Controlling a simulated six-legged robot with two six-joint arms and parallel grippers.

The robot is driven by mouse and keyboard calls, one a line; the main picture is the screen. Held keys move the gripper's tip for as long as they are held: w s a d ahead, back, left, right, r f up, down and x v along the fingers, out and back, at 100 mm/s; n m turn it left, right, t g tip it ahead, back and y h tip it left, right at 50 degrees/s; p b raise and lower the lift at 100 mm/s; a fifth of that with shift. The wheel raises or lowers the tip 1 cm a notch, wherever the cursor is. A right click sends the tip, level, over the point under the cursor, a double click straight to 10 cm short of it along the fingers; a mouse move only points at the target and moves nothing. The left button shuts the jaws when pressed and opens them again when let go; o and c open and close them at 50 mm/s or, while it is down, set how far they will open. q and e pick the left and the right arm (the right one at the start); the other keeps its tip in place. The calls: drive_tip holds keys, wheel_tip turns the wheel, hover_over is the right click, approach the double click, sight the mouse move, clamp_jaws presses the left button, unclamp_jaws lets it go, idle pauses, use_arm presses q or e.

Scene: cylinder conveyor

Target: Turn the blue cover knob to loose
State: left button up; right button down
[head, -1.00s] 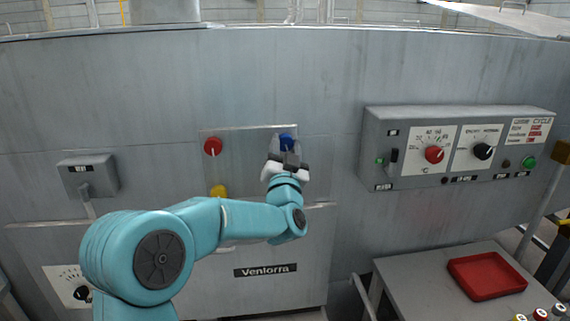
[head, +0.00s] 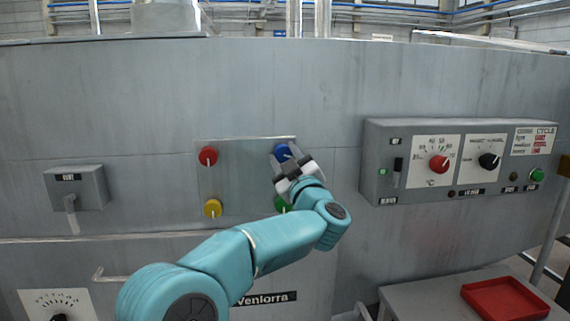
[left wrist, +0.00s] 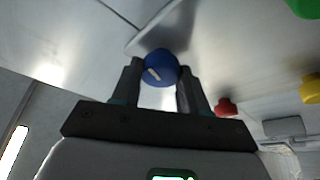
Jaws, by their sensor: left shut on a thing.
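The blue cover knob (head: 282,151) is at the top right of a square metal cover plate (head: 240,176) on the grey machine wall. My left gripper (head: 287,161) is at it, tilted, and hides its lower right part. In the left wrist view, the blue knob (left wrist: 160,66) sits between the two fingers of my left gripper (left wrist: 160,79), which is shut on it. A white pointer mark on the knob's face lies slanted in that view. No loose or tight label is readable. My right gripper is not in view.
A red knob (head: 208,156), a yellow knob (head: 213,208) and a partly hidden green knob (head: 282,204) are at the plate's other corners. A control box (head: 376,159) juts out at the right. A red tray (head: 505,300) rests on a table at lower right.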

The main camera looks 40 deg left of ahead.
use_arm(q)
drive_tip(key=n+g, duration=0.1)
drive_tip(key=n, duration=0.2)
drive_tip(key=n+g, duration=0.1)
drive_tip(key=n, duration=0.1)
drive_tip(key=shift+w+d+n+g, duration=0.1)
drive_tip(key=shift+n+g, duration=0.2)
drive_tip(key=shift+n, duration=0.1)
drive_tip(key=n+g+h+p, duration=0.1)
drive_tip(key=n, duration=0.2)
drive_tip(key=n+g+h+p, duration=0.1)
drive_tip(key=n, duration=0.2)
drive_tip(key=shift+r+n, duration=0.2)
drive_tip(key=shift+n, duration=0.2)
drive_tip(key=n+h+p, duration=0.1)
drive_tip(key=n+h, duration=0.1)
drive_tip(key=n, duration=0.2)
drive_tip(key=shift+r+n+p, duration=0.1)
drive_tip(key=shift+n+p, duration=0.2)
drive_tip(key=shift+p, duration=0.05)
drive_tip(key=shift+n+t+h+p, duration=0.35)
drive_tip(key=shift+n+h, duration=0.65)
drive_tip(key=shift+n, duration=0.7)
drive_tip(key=o, duration=1.1)
drive_tip(key=shift+c, duration=0.2)
drive_tip(key=shift+r, duration=0.1)
